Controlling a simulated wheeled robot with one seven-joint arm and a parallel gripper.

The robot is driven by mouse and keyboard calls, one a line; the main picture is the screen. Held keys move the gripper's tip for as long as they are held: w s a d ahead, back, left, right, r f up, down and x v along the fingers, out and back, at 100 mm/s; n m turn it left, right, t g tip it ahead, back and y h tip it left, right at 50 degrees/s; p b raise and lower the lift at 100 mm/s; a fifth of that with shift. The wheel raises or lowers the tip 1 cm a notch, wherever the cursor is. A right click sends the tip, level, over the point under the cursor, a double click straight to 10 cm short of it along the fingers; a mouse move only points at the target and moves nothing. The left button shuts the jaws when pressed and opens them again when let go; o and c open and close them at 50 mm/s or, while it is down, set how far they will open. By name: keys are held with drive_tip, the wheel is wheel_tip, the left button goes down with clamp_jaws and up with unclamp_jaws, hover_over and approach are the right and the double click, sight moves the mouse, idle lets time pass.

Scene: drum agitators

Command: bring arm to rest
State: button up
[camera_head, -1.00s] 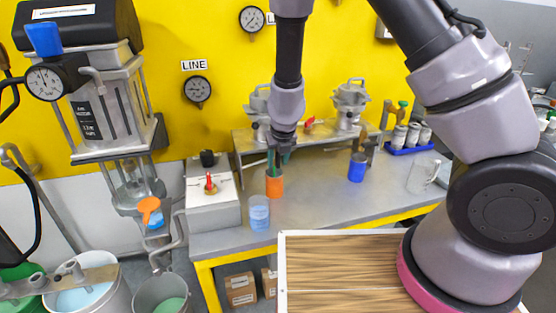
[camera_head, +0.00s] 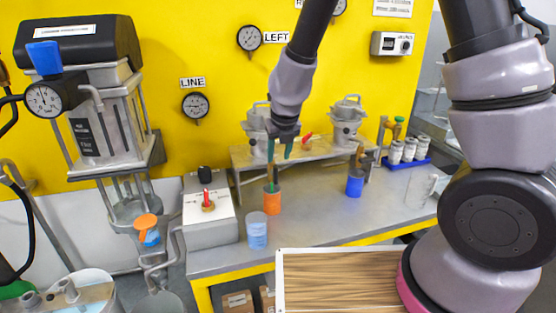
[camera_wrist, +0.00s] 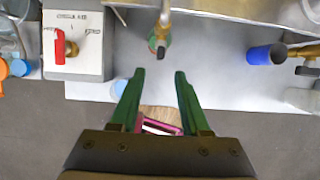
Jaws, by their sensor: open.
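In the wrist view a metal rod with a dark end (camera_wrist: 162,40) lies ahead of the fingertips. My arm is raised and bent over the bench.
The bench (camera_head: 320,215) also holds a blue cup (camera_head: 355,184), a clear container with blue contents (camera_head: 257,232) and a box with a red valve (camera_head: 209,215). A raised shelf (camera_head: 300,153) carries metal pots behind the gripper. A wood-topped board (camera_head: 340,285) is in front.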

drive_tip(key=w+d+r+n+t+y, duration=0.1)
drive_tip(key=w+r+n+y, duration=0.1)
drive_tip(key=r+n, duration=0.35)
drive_tip(key=w+d+r+n+t+y, duration=0.1)
drive_tip(key=w+r+n+t+y, duration=0.1)
drive_tip(key=r, duration=0.6)
drive_tip(key=s+d+r+n+y, duration=0.1)
drive_tip(key=s+d+r+n, duration=0.1)
drive_tip(key=d+r+n, duration=0.3)
drive_tip(key=s+r+n+y, duration=0.1)
drive_tip(key=s+r+n, duration=0.1)
drive_tip(key=r+n, duration=0.3)
drive_tip(key=s+d+r+n+h, duration=0.2)
drive_tip(key=s+d+n, duration=0.3)
drive_tip(key=s+d, duration=0.2)
drive_tip(key=s+d+r+n+h, duration=0.2)
drive_tip(key=s+d+n, duration=0.4)
drive_tip(key=d, duration=0.3)
drive_tip(key=shift+s+d+h, duration=0.35)
drive_tip(key=shift+s+h, duration=0.15)
drive_tip(key=shift+s, duration=0.4)
